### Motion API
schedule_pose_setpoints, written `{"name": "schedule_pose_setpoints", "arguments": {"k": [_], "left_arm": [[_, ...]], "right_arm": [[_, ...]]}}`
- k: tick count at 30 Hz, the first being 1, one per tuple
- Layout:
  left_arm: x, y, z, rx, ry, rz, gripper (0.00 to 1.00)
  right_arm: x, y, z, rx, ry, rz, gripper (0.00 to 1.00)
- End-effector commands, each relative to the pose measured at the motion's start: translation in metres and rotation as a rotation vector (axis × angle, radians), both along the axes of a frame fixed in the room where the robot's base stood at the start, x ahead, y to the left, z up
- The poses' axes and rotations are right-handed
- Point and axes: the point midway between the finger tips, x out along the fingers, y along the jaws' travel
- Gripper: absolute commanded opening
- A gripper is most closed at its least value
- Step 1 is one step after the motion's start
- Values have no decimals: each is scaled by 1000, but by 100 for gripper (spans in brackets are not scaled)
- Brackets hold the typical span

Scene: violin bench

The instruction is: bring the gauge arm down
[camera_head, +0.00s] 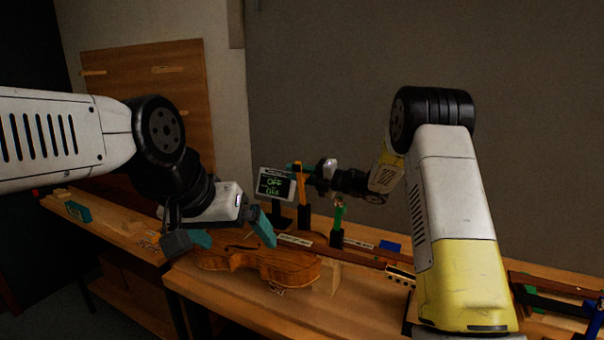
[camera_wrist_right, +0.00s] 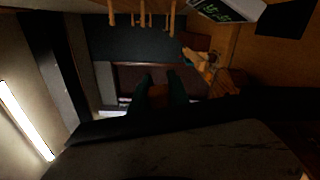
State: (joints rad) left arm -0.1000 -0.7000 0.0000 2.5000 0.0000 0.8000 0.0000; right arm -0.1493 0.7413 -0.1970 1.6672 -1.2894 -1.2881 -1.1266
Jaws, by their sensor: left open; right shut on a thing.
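The gauge arm appears to be the upright orange bar (camera_head: 300,180) on a black stand (camera_head: 304,217) behind the violin. My right gripper (camera_head: 300,167) is shut at the bar's upper part, partly hidden by its own wrist. In the right wrist view, its two dark green fingers (camera_wrist_right: 163,92) close on a brownish-orange piece (camera_wrist_right: 158,97), very dark there. A small display (camera_head: 273,184) beside it shows "OFF" in green with a blurred line below. The violin body (camera_head: 262,263) lies on the bench. My left gripper (camera_head: 234,236) is open and empty over the violin, its teal fingers spread.
A blue block (camera_head: 390,246) and long wooden strips lie on the bench (camera_head: 225,292). A wooden board (camera_head: 150,90) stands at the back left. My right forearm covers the bench's right part.

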Motion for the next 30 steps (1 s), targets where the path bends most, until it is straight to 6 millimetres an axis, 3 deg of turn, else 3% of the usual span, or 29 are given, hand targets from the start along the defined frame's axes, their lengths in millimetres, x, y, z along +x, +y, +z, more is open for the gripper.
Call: {"name": "schedule_pose_setpoints", "arguments": {"k": [9,25,26,28,30], "left_arm": [[0,0,0,0,0,0,100],[0,0,0,0,0,0,100],[0,0,0,0,0,0,100],[0,0,0,0,0,0,100],[0,0,0,0,0,0,100]], "right_arm": [[-11,4,0,-51,-119,-1,0],[-13,5,-1,-62,-144,-1,0],[-13,5,-1,-62,-144,-1,26],[-13,5,-1,-62,-144,-1,39],[-13,5,0,-62,-144,-1,44]]}}
